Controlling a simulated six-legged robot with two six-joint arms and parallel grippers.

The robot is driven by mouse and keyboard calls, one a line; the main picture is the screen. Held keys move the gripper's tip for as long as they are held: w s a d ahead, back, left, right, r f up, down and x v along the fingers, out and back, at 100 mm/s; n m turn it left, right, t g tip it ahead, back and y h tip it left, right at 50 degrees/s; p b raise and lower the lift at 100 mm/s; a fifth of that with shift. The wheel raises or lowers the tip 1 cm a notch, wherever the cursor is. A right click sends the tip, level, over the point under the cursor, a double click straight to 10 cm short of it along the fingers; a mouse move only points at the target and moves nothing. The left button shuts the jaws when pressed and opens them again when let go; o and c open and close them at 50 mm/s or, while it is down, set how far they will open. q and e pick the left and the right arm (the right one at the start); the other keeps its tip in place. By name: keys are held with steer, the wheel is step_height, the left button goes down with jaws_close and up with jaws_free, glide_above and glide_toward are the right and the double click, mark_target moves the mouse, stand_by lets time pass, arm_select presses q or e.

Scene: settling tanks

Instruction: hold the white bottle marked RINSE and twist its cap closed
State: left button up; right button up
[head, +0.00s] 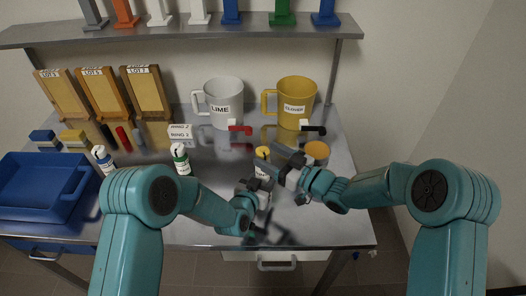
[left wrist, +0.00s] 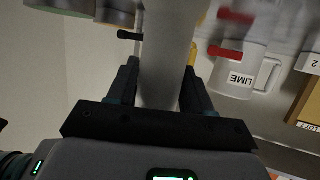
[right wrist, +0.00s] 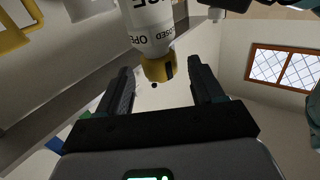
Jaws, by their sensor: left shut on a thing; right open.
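The white bottle (head: 262,172) with a yellow cap (head: 262,152) stands over the front middle of the steel table. My left gripper (head: 254,190) is shut on its body; in the left wrist view the pale bottle (left wrist: 165,60) lies between the fingers. My right gripper (head: 280,172) is open beside the cap, at the upper right. In the right wrist view the yellow cap (right wrist: 158,68), with a dark mark, sits between the open fingertips. OPEN and CLOSED are printed on the bottle (right wrist: 148,25) near the cap; its name is only partly visible.
A LIME mug (head: 222,103) and a yellow mug (head: 296,104) stand at the back. An orange-topped round container (head: 317,152) is close to my right gripper. Two small bottles, one green-labelled (head: 181,160), one blue-labelled (head: 103,160), and a blue tray (head: 45,190) are left.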

steer(key=shift+x, duration=1.45)
steer(key=c, duration=1)
steer(key=shift+o, duration=0.2)
steer(key=shift+m+t+h, duration=1.5)
steer(key=shift+t+h, duration=0.2)
steer(key=o, duration=1)
steer(key=shift+c, duration=0.2)
